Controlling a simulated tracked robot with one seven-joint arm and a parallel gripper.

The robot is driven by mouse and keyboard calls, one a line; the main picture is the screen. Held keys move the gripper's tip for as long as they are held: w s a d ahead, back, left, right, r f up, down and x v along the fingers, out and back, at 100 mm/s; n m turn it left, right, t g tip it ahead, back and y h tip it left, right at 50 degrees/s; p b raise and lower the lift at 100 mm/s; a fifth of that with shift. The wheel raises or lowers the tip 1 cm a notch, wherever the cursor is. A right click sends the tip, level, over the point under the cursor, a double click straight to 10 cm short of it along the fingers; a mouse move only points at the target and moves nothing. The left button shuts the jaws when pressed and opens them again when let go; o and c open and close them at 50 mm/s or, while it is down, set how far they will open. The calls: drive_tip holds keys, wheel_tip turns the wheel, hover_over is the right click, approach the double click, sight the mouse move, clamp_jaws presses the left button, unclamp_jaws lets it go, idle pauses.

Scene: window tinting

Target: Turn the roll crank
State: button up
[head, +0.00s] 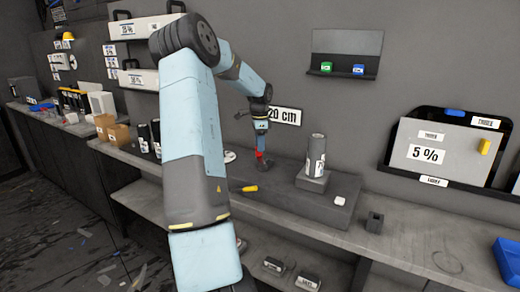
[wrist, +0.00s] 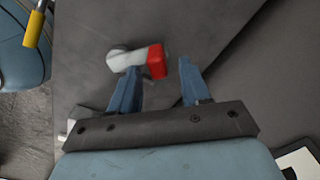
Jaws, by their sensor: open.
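A yellow handle (head: 249,188) sticks out at the front edge of the long dark block on the bench, and looks like the crank's grip. In the wrist view the yellow handle (wrist: 35,28) is at the top left on a grey rod, left of the fingers. My gripper (head: 262,161) hangs over the block, behind the handle. In the wrist view my gripper (wrist: 158,68) is open, its blue fingers apart. A red block on a whitish rounded piece (wrist: 125,58) lies between and beyond the fingertips; I cannot tell whether they touch it.
A grey roll (head: 317,155) with a label stands on a small pedestal right of my gripper. A white block (head: 340,199) and a dark socket (head: 374,222) are further right. A board marked 5% (head: 428,150) leans on the wall. The bench's right part is mostly clear.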

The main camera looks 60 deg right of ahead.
wheel_tip(320, 180, up, 11)
idle(0.3)
drive_tip(key=shift+f, duration=0.15)
idle(0.5)
idle(0.8)
drive_tip(key=w+a+r+n+t, duration=0.1)
drive_tip(key=w+a+r+n, duration=0.25)
drive_tip(key=a, duration=0.85)
drive_tip(key=w+a+r+n+t, duration=0.1)
drive_tip(key=w+a+r+n, duration=0.3)
drive_tip(key=a, duration=0.7)
drive_tip(key=w+a+r+n+t, duration=0.15)
drive_tip(key=a+n, duration=0.45)
drive_tip(key=a, duration=0.6)
drive_tip(key=s+a+f+n, duration=0.1)
drive_tip(key=s+a+n, duration=0.3)
drive_tip(key=a, duration=0.5)
drive_tip(key=s+a+f+n+t, duration=0.1)
drive_tip(key=s+a+n, duration=0.4)
drive_tip(key=a, duration=0.4)
drive_tip(key=s+a+f+n+t, duration=0.1)
drive_tip(key=s+a+n, duration=0.4)
drive_tip(key=a, duration=0.4)
drive_tip(key=shift+s+a, duration=0.15)
drive_tip(key=shift+s, duration=0.05)
